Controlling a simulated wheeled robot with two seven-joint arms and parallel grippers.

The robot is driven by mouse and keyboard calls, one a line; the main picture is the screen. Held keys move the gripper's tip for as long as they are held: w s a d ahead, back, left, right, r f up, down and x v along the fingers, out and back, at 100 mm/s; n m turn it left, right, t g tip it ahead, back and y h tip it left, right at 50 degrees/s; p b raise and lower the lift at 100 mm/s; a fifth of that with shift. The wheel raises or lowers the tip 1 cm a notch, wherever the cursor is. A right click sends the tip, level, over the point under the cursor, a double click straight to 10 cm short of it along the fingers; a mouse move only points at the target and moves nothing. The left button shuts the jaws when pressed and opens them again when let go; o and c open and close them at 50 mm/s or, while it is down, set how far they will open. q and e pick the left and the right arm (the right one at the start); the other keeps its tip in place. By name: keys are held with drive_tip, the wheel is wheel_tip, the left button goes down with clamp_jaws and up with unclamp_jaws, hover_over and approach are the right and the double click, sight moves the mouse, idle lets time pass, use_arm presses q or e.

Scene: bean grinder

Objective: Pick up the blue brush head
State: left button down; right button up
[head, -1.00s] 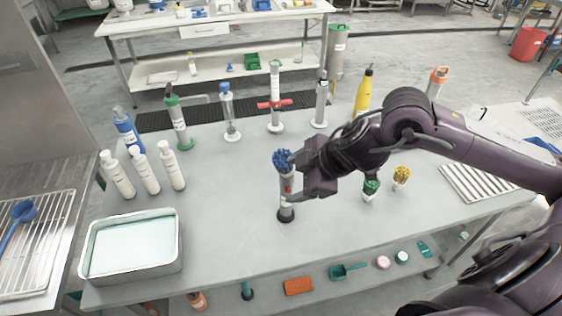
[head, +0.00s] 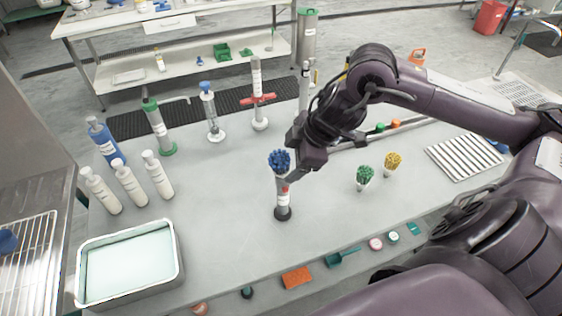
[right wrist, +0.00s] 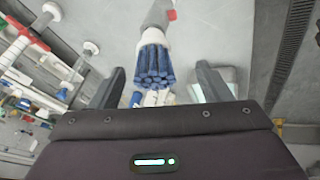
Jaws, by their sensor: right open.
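The blue brush head (head: 280,161) sits bristles up on top of an upright white and grey cylinder (head: 283,199) with a dark foot, in the middle of the grey table. My right gripper (head: 291,176) is open, just to the right of the brush head and close to it. In the right wrist view the blue bristles (right wrist: 153,66) show between the two spread fingers of the gripper (right wrist: 160,72), with a gap on each side. I cannot tell how deep between the fingers it is. My left gripper is not in view.
A green brush (head: 365,175) and a yellow brush (head: 392,161) stand to the right. White bottles (head: 129,184) and a metal tray (head: 178,268) are at left.

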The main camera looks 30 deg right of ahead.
sight(286, 157)
drive_tip(key=shift+w+a+f+p, duration=0.15)
drive_tip(key=shift+w+p, duration=0.15)
drive_tip(key=x, duration=0.2)
drive_tip(key=p+x, duration=0.1)
drive_tip(key=shift+w+f, duration=0.2)
drive_tip(key=shift+w, duration=0.3)
drive_tip(key=shift+w+f, duration=0.15)
drive_tip(key=shift+f, duration=0.35)
drive_tip(key=c, duration=1.1)
drive_tip(key=shift+o, duration=0.2)
drive_tip(key=shift+r, duration=0.15)
drive_tip(key=shift+r, duration=0.15)
wheel_tip(286, 157, up, 9)
drive_tip(key=shift+w+f+p, duration=0.1)
drive_tip(key=shift+p, duration=0.25)
wheel_tip(286, 157, up, 11)
drive_tip(key=p, duration=0.6)
drive_tip(key=shift+p, duration=0.3)
